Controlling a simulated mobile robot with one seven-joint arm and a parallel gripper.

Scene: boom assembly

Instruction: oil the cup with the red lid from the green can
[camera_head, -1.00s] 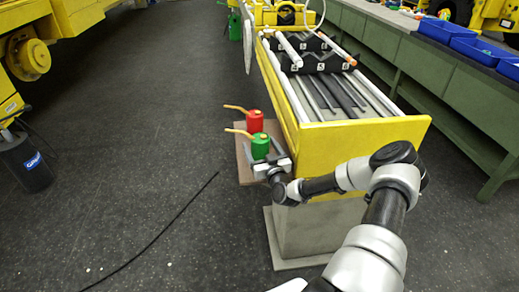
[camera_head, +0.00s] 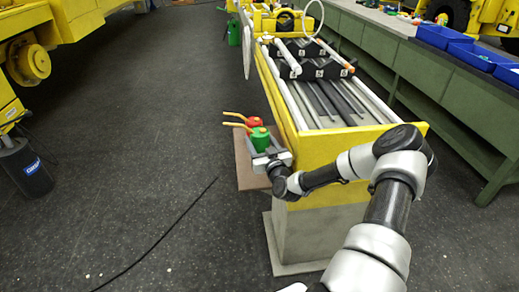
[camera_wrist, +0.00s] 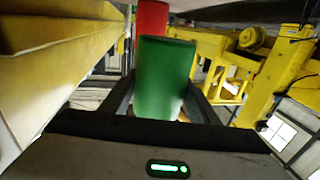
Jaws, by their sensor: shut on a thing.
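A green can (camera_head: 261,141) with a yellow spout stands upright between the fingers of my gripper (camera_head: 266,157). My gripper is shut on it, left of the yellow bed's near end. In the wrist view the green can (camera_wrist: 163,78) fills the middle between the two dark fingers. A red can (camera_head: 254,121) with its own yellow spout is just behind the green one and partly hidden by it; it also shows in the wrist view (camera_wrist: 151,18). I cannot make out a cup with a red lid.
A small brownish stand (camera_head: 243,165) is beneath the cans. The long yellow bed (camera_head: 335,150) with grey bars and black brackets is close on the right. A green bench (camera_head: 440,90) with blue bins runs further right. The dark floor (camera_head: 130,130) at left is open, with a cable on it.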

